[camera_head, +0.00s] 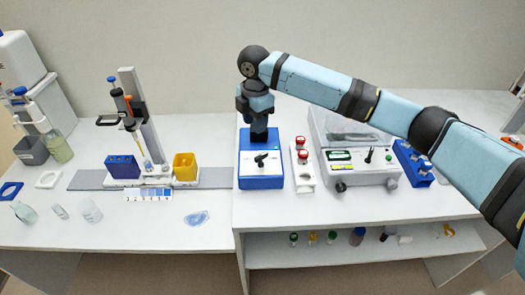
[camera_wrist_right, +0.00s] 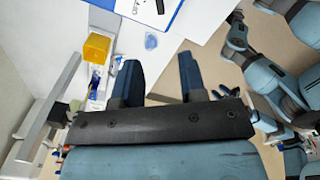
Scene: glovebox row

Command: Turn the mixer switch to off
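The mixer is most likely the blue box (camera_head: 261,181) with a white top panel on the bench, near the middle of the head view. A black switch (camera_head: 261,158) sits on its panel, and a small green spot shows at the panel's upper right. Its position labels are too small to read. My right gripper (camera_head: 258,136) points down over the box's back part, just behind the switch. In the right wrist view the gripper's two fingers (camera_wrist_right: 160,78) are apart with nothing between them. Part of the blue box (camera_wrist_right: 177,17) shows at that view's top edge.
A white lidded device (camera_head: 362,170) and a blue rack (camera_head: 413,165) are further right. A pipette stand (camera_head: 130,85) and yellow container (camera_head: 185,167) are left. Bench in front is clear.

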